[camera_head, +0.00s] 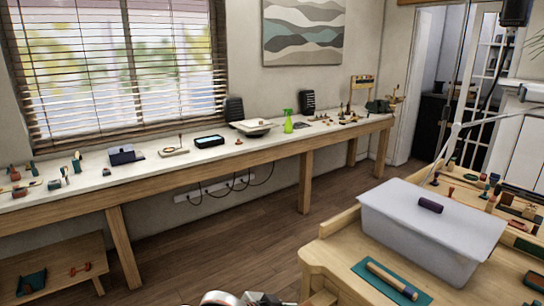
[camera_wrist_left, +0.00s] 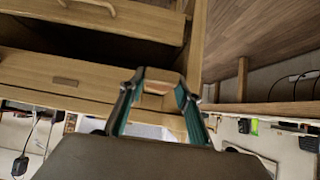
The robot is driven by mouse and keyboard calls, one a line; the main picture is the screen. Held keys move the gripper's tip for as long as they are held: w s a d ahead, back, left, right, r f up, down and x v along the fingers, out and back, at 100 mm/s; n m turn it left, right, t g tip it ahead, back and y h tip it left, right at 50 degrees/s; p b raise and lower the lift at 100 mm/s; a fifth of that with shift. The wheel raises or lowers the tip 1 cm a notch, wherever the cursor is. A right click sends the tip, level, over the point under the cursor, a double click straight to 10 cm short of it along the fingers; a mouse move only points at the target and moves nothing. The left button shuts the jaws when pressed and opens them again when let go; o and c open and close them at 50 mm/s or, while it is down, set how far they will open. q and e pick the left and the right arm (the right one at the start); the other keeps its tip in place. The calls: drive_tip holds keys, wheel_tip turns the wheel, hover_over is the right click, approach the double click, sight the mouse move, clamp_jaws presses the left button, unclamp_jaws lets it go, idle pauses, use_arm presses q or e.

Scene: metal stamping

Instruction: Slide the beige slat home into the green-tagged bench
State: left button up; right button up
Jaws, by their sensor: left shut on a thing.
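In the left wrist view my left gripper (camera_wrist_left: 158,88) points away from the camera. Its dark, teal-edged fingers are shut on a small light-brown piece between the tips, which seems to be the beige slat (camera_wrist_left: 157,87). Most of it is hidden. A wooden bench with drawer fronts (camera_wrist_left: 60,75) fills the left of that view, beyond the gripper. I see no green tag on it, so I cannot tell whether it is the green-tagged bench. Whether the slat touches the bench is unclear. My right gripper is out of view.
In the head view a wooden workbench (camera_head: 330,262) at lower right holds a lidded grey bin (camera_head: 432,235) and a wooden-handled tool (camera_head: 391,280) on a teal mat. A long white-topped counter (camera_head: 225,155) with tools and a green spray bottle (camera_head: 288,122) runs along the wall. Wooden floor (camera_head: 240,225) lies clear between.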

use_arm(q)
drive_tip(key=shift+w+d, duration=0.55)
drive_tip(key=shift+d, duration=0.2)
drive_tip(key=shift+w+d, duration=0.5)
drive_tip(key=shift+d, duration=0.2)
idle(0.7)
drive_tip(key=shift+w+d, duration=0.2)
drive_tip(key=shift+d, duration=0.05)
drive_tip(key=shift+w+d, duration=0.15)
drive_tip(key=shift+d, duration=0.1)
idle(0.5)
drive_tip(key=o, duration=1.5)
